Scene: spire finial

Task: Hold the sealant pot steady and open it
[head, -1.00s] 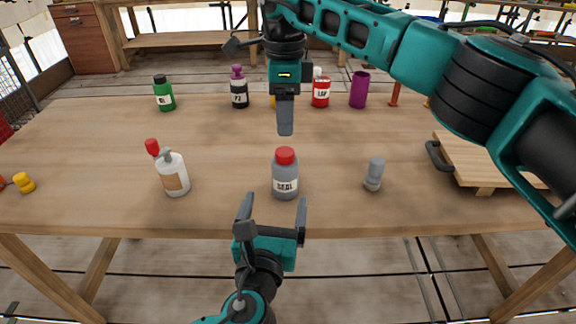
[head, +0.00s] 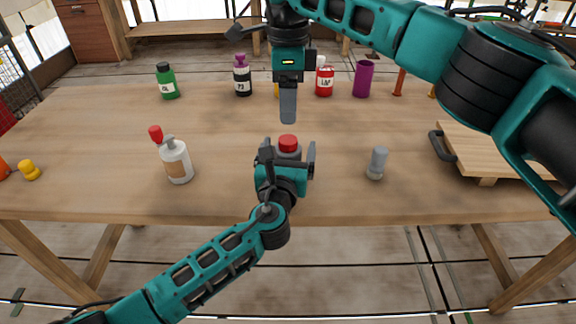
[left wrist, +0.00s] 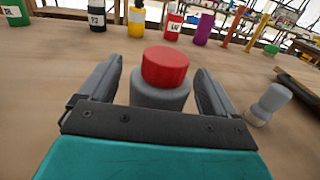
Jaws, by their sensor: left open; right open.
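The sealant pot is a grey pot (left wrist: 160,94) with a red lid (head: 288,143), upright on the table. It also shows in the head view (head: 290,154), its lower part hidden by my left gripper (head: 287,158). My left gripper is open, with one finger on each side of the pot in the left wrist view; gaps show between the fingers and the pot. The red lid shows above the fingers (left wrist: 165,67). My right gripper (head: 288,105) is open and empty, pointing down above the table, just behind and above the pot.
A white bottle (head: 176,163) stands left of the pot and a small grey object (head: 377,164) to its right. Green (head: 167,83), dark (head: 242,77) and red (head: 324,80) bottles and a purple cup (head: 363,80) line the back. A wooden board (head: 500,152) lies at right.

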